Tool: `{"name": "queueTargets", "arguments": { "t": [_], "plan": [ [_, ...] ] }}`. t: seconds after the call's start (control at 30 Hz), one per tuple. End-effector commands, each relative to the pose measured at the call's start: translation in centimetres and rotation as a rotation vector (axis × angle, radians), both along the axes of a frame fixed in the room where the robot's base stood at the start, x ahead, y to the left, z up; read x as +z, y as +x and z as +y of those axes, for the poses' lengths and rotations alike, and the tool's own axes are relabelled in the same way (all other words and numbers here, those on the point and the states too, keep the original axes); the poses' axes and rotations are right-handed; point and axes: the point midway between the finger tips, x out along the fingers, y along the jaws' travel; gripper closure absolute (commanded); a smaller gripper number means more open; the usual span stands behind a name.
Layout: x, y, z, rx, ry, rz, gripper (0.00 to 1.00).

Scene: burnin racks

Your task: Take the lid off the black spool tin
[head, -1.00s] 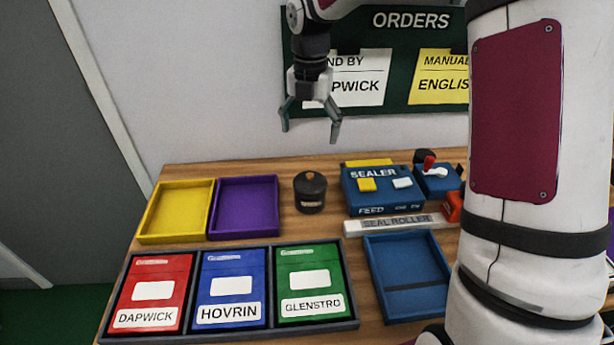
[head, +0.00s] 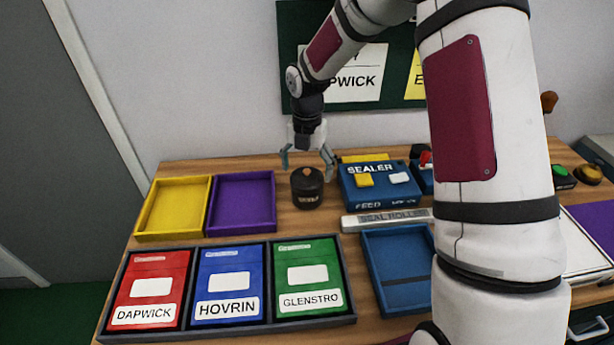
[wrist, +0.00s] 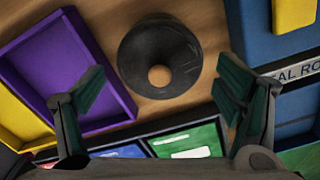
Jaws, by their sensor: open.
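The black spool tin (head: 307,195) stands upright on the wooden table, between the purple tray and the blue sealer. Its dark lid (head: 307,174) is on, with a small brownish knob on top. In the wrist view the round lid (wrist: 140,60) with its tan knob (wrist: 160,75) lies ahead of and between the fingers. My gripper (head: 308,166) is open and empty, just above the tin in the head view, its fingers spread to either side. The fingers (wrist: 160,95) touch nothing that I can see.
The purple tray (head: 273,215) and yellow tray (head: 140,215) stand left of the tin. The blue sealer (head: 375,190) stands close on its right, with the white seal roller (head: 385,219) in front. A dark rack (head: 230,332) of red, blue and green packets lies nearer. A blue tray (head: 372,290) is at front right.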

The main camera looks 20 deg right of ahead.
Motion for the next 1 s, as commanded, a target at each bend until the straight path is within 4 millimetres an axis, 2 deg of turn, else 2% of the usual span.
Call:
{"name": "queueTargets", "arguments": {
  "t": [0.3, 0.57, 1.0],
  "plan": [
    [-0.60, -0.02, 0.03, 0.001, 0.000, 0.000, 0.15],
    [-0.58, -0.01, 0.02, 0.000, 0.000, 0.000, 0.73],
    [-0.79, -0.12, 0.01, 0.000, 0.001, 0.004, 0.76]
  ]
}}
